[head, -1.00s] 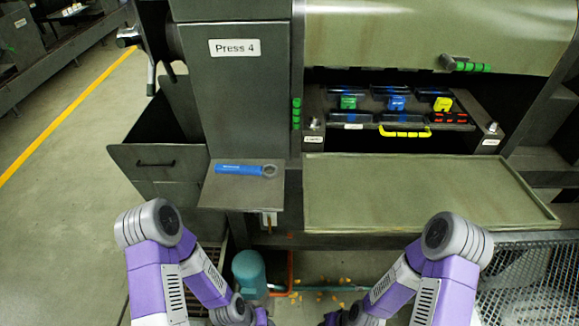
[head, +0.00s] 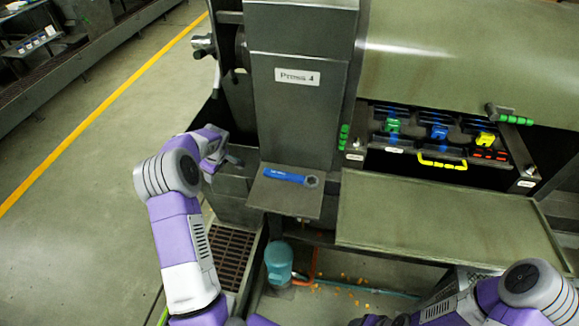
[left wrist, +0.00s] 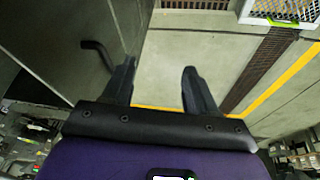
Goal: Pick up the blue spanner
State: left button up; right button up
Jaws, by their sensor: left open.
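The blue spanner (head: 284,175) lies flat on a small grey shelf (head: 290,202) below the "Press 4" label. Its handle points left and its dark ring end is at the right. My left gripper (head: 226,166) is raised to the left of the shelf, apart from the spanner. In the left wrist view my left gripper (left wrist: 159,72) is open with nothing between its fingers. The spanner does not show in that view. My right arm is at the lower right of the head view, and its gripper is not visible.
The press column (head: 300,120) rises behind the shelf. A wide green-grey tray (head: 450,222) stands to its right. A teal cylinder (head: 279,262) and a floor grate (head: 226,258) are below. In the left wrist view, a dark handle (left wrist: 98,52) is near the left finger.

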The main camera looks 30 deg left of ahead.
pick_arm(q)
jog(key=w+d+r+n+h+p, duration=0.1)
jog(key=w+d+r, duration=0.25)
jog(key=d, duration=0.25)
jog(key=w+d+r+h+p, duration=0.1)
jog(key=w+d+r, duration=0.25)
jog(key=d, duration=0.35)
jog(key=r+g+h, duration=0.1)
jog(key=r, duration=0.1)
send_over(278, 172)
jog(key=a, duration=0.2)
jog(key=shift+s+d+f+n, duration=0.1)
jog(key=shift+s+d+n, duration=0.15)
jog(key=shift+n, duration=0.15)
jog(key=f, duration=0.3)
jog(key=d+f, duration=0.1)
jog(key=f, duration=0.2)
jog(key=shift+w+d+f+p, duration=0.15)
jog(key=shift+d+p, duration=0.05)
jog(key=shift+p, duration=0.2)
jog(key=shift+f, duration=0.5)
jog(key=shift+r, duration=0.1)
grip_shut()
